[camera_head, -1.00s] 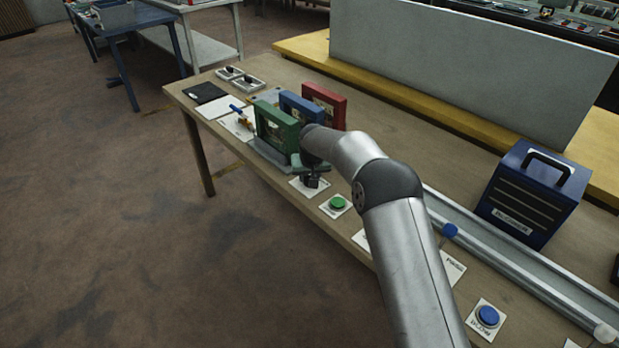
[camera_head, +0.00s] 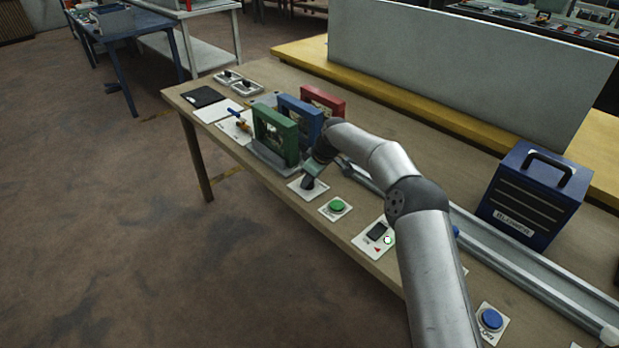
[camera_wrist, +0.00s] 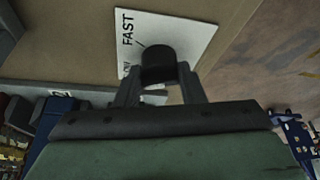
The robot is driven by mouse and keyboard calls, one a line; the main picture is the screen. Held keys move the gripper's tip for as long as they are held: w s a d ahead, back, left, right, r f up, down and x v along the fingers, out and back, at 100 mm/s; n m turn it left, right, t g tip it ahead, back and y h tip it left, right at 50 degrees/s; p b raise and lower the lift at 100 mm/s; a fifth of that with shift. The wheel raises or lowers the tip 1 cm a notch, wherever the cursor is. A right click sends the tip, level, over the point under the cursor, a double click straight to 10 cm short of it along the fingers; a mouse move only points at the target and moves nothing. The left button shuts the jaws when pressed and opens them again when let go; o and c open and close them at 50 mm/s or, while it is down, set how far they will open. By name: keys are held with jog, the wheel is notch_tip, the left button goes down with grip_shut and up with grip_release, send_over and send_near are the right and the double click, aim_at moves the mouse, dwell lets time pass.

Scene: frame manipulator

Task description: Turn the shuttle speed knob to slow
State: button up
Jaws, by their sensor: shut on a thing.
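The black speed knob (camera_wrist: 158,64) stands on a white plate (camera_wrist: 200,32) in the wrist view. The word FAST is printed beside it, with a short dark mark near the knob on that side. A second label is mostly hidden behind the knob and a finger. My gripper (camera_wrist: 160,82) has one finger on each side of the knob and is shut on it. In the head view my gripper (camera_head: 311,178) reaches down to the white plate (camera_head: 296,189) near the table's front edge, largely covering the knob.
Green (camera_head: 273,135), blue (camera_head: 297,122) and red (camera_head: 333,103) frames stand just behind and left of my gripper. A metal rail (camera_head: 510,265) and a blue blower box (camera_head: 532,190) are farther right.

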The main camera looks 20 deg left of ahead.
jog(key=shift+n+g, duration=0.3)
jog(key=shift+n, duration=0.5)
jog(key=o, duration=1)
jog(key=v, duration=1.7)
jog(key=shift+w+d+r+b, duration=0.2)
jog(key=shift+b, duration=0.15)
